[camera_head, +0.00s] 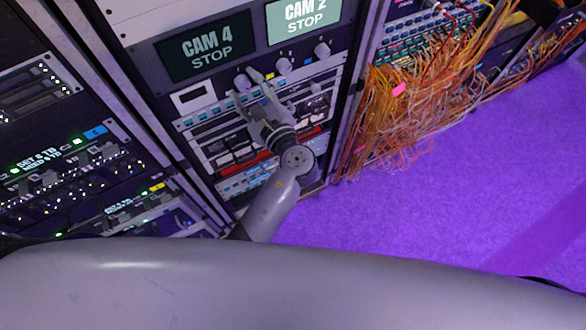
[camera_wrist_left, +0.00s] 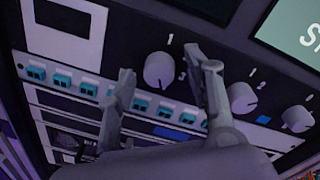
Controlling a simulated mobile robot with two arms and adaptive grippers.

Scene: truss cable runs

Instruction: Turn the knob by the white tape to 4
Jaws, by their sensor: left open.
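A row of round grey knobs runs across a dark rack panel. The leftmost knob (camera_wrist_left: 158,70) lies between my left gripper's fingers in the wrist view, with a "1" above it; contact cannot be told. My left gripper (camera_head: 256,88) is open at this panel in the head view; its fingers (camera_wrist_left: 163,72) also show in the wrist view. A middle knob (camera_wrist_left: 242,97) is right of the right finger, and another knob (camera_wrist_left: 297,118) is farther right. In the head view, the right knob (camera_head: 321,50) is clear of the gripper.
Above the knobs are a dark "CAM 4 STOP" screen (camera_head: 207,48) and a pale "CAM 2 STOP" screen (camera_head: 303,20). Another rack (camera_head: 60,130) stands left. Orange cables (camera_head: 395,115) hang at right. The purple floor (camera_head: 430,210) is open.

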